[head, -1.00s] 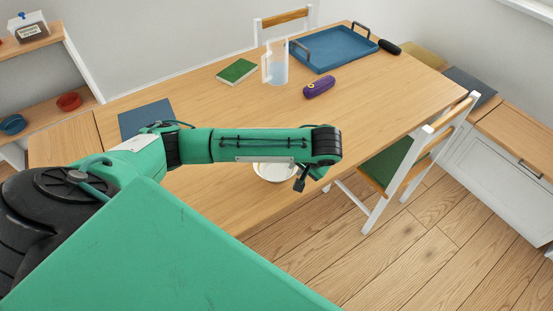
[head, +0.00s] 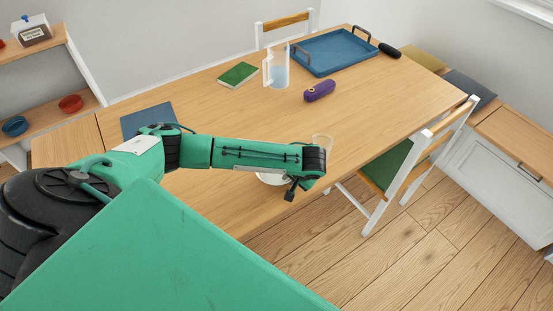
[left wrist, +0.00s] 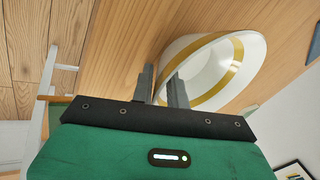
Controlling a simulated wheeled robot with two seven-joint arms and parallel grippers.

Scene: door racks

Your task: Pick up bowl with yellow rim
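The white bowl with a yellow rim (left wrist: 206,66) fills the upper right of the left wrist view, on the wooden table. In the head view the bowl (head: 270,180) is mostly hidden behind my left forearm. My left gripper (left wrist: 162,84) is open, with a gap between its two grey fingers. The fingertips are at the bowl's near edge, one finger on the outer side and the other by the rim opening. Whether they touch it I cannot tell. In the head view the left gripper (head: 291,190) shows only as a small dark part. My right gripper is out of view.
A clear glass (head: 322,145) stands just beyond my left wrist. A purple object (head: 319,90), a pitcher (head: 279,68), a green book (head: 238,74) and a blue tray (head: 334,52) are farther back. A white chair (head: 417,157) stands at the table's right side.

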